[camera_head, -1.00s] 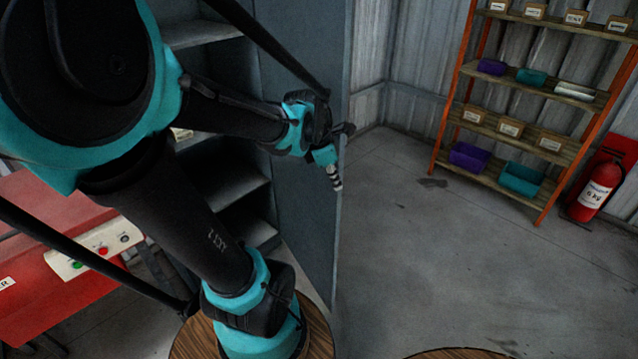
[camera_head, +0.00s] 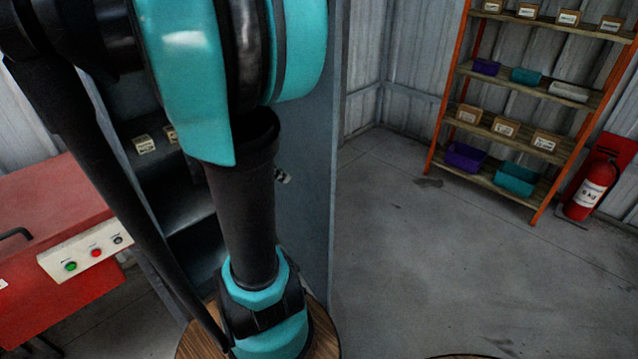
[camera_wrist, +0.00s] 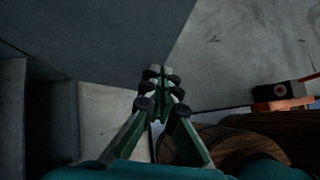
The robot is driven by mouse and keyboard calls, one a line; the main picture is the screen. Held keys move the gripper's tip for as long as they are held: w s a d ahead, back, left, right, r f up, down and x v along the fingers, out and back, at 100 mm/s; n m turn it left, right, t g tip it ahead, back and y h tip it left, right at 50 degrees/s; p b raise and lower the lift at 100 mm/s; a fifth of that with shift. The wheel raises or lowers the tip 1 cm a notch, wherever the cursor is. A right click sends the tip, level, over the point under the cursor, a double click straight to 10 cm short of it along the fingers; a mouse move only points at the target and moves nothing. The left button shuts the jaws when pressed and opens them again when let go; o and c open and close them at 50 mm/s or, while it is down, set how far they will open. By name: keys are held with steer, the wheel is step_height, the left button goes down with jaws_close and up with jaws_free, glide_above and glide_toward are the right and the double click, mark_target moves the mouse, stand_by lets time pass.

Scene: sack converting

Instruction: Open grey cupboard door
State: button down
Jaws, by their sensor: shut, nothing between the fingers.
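The grey cupboard (camera_head: 180,190) stands open behind my arm in the head view, with dark shelves showing. Its grey door (camera_head: 312,140) stands swung out to the right of the shelves. In the wrist view the door (camera_wrist: 110,35) fills the upper left as a flat grey panel, and the cupboard's shelves (camera_wrist: 45,115) show at the left edge. My gripper (camera_wrist: 160,78) is shut and empty, pointing past the door's lower edge in the picture. In the head view only a bit of my gripper (camera_head: 283,176) shows, in front of the door's inner face. Contact cannot be told.
A round wooden top (camera_head: 190,345) is below my arm, close to the cupboard. A red machine (camera_head: 60,220) with a button panel stands at left. An orange-framed shelf rack (camera_head: 500,125) and a fire extinguisher (camera_head: 592,190) stand at right. The floor between is clear.

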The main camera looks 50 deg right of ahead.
glide_toward(324, 186)
step_height(324, 186, down, 5)
steer(key=d, duration=0.2)
steer(key=shift+s+d+r, duration=0.1)
steer(key=shift+s+d, duration=0.1)
steer(key=shift+d, duration=0.25)
steer(key=shift+s+d+r, duration=0.1)
steer(key=shift+s+d, duration=0.15)
steer(key=shift+d, duration=0.2)
steer(key=shift+s+d, duration=0.1)
steer(key=shift+d, duration=0.15)
steer(key=s+d+n+t, duration=0.1)
steer(key=s+d, duration=0.2)
steer(key=d, duration=1.6)
steer(key=shift+d+n+h, duration=0.15)
steer(key=shift+n+h, duration=0.15)
steer(key=shift+w, duration=0.1)
steer(key=v, duration=1.2)
